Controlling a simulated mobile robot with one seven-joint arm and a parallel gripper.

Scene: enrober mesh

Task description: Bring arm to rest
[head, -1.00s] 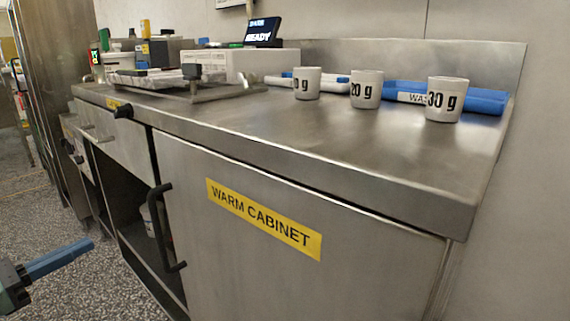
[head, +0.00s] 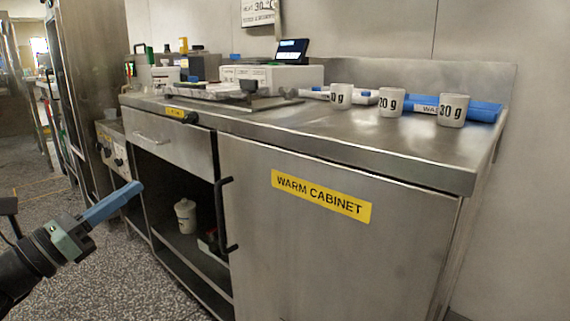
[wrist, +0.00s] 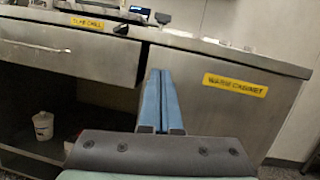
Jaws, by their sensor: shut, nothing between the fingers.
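My gripper (head: 138,187) is at the left of the head view, in free air over the speckled floor, in front of the steel counter. Its two blue fingers are together with nothing between them. In the wrist view the shut fingers (wrist: 161,74) point at the counter front, left of the yellow cabinet label. My dark arm behind the gripper runs off the left edge of the head view.
The warm cabinet (head: 300,248) has a black handle (head: 224,215). Left of it is an open bay with a white tub (head: 186,215), under a drawer (head: 165,140). Several white cups, including one marked 30 g (head: 453,110), stand on the counter (head: 350,140). Floor (head: 110,270) is clear nearby.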

